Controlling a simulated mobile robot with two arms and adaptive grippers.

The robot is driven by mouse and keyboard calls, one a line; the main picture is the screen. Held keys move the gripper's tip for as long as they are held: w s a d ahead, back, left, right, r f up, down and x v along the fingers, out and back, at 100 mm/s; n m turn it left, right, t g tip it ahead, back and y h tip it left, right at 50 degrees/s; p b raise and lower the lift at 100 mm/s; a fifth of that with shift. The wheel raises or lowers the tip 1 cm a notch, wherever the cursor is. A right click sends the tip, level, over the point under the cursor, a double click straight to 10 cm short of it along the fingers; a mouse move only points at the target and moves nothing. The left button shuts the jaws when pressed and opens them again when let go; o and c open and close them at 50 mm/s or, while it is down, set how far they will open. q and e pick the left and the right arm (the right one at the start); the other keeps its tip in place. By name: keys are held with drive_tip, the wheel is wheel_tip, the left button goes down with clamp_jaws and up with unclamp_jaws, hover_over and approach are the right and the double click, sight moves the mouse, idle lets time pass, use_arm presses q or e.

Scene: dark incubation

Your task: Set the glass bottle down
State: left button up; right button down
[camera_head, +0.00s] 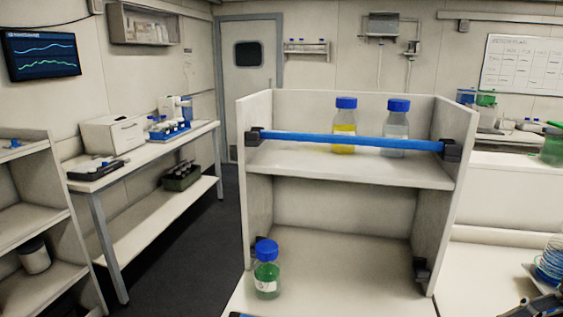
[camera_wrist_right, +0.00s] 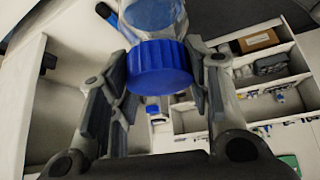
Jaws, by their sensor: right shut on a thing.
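In the right wrist view my right gripper (camera_wrist_right: 160,90) is shut on a glass bottle (camera_wrist_right: 152,18) with a ribbed blue cap (camera_wrist_right: 158,68). The cap faces the camera between the two fingers, and the bottle's clear body runs to the top edge, where a blue area shows through or behind it. The lower part of the bottle is cut off, so I cannot tell whether it touches anything. My left gripper is in neither view.
A white shelf unit (camera_head: 257,160) has a blue bar (camera_head: 350,141) across its front. Behind the bar stand a yellow bottle (camera_head: 344,127) and a clear bottle (camera_head: 396,127). A green bottle (camera_head: 266,272) stands below at the left. The lower level's middle and right are clear.

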drive_tip(key=w+a+f, duration=0.3)
drive_tip(key=a+f, duration=0.3)
drive_tip(key=f, duration=0.1)
drive_tip(key=w+a+f+m, duration=0.1)
drive_tip(key=w+a+f, duration=0.2)
drive_tip(key=a+f, duration=0.3)
drive_tip(key=shift+w+a+f, duration=0.3)
drive_tip(key=shift+a+f, duration=0.05)
drive_tip(key=shift+a, duration=0.45)
